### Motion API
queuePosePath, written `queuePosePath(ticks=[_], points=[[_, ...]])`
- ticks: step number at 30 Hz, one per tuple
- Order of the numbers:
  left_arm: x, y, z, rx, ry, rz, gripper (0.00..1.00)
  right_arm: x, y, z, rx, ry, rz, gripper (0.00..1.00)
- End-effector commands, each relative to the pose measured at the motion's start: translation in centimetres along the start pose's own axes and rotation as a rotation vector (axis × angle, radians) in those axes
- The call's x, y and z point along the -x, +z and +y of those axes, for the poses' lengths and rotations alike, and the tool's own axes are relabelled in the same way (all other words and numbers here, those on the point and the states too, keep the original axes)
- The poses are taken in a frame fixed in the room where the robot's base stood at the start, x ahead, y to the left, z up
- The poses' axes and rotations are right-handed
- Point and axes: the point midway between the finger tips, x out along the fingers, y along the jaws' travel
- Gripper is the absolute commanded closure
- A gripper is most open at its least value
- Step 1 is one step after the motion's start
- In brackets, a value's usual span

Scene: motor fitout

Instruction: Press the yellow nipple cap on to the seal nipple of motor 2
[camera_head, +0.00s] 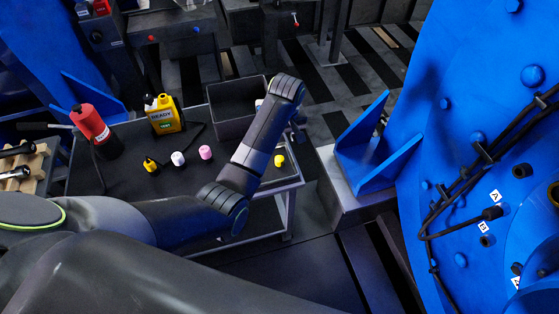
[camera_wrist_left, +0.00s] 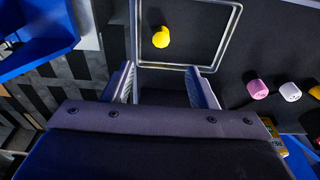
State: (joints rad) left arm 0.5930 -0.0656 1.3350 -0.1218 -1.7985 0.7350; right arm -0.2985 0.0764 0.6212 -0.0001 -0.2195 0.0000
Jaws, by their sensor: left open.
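A yellow cap (camera_head: 279,160) lies near the right end of the dark trolley top (camera_head: 235,165). It also shows in the left wrist view (camera_wrist_left: 161,37), inside a pale metal frame, ahead of my fingertips and apart from them. My left gripper (camera_wrist_left: 162,88) is open and empty, its two fingers spread. In the head view it is mostly hidden behind my wrist. The large blue motor housing (camera_head: 425,150) stands at the right with dark cables, small white letter labels and dark fittings (camera_head: 492,212). I cannot tell which fitting is the seal nipple. My right gripper is not in view.
On the trolley are a pink cap (camera_head: 205,152), a white cap (camera_head: 178,158), a small yellow-black item (camera_head: 151,165), a yellow bottle (camera_head: 163,115), a red-black bottle (camera_head: 97,131) and a dark open bin (camera_head: 226,123). A blue bracket (camera_head: 368,165) stands between trolley and housing.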

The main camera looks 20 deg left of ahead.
Motion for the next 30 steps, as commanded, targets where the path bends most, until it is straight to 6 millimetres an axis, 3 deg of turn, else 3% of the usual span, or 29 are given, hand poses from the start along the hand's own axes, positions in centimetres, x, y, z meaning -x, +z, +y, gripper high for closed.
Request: queuePosePath(ticks=[3, 7, 16, 24, 30], points=[[-2.9, 0.1, -0.1, -0.001, -0.003, -0.003, 0.48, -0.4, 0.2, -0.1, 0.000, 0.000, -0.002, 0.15], [-5.1, 0.1, -0.1, -0.001, -0.001, -0.002, 0.48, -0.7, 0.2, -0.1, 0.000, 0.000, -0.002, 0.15], [-7.3, 0.1, -0.1, -0.001, 0.000, -0.001, 0.48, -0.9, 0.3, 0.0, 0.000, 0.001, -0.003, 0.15], [-11.0, 0.2, -0.2, -0.001, 0.000, -0.001, 0.48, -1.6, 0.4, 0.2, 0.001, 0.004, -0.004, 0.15], [-11.7, 0.2, -0.2, -0.001, 0.001, 0.001, 0.48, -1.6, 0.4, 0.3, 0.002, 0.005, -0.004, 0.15]])
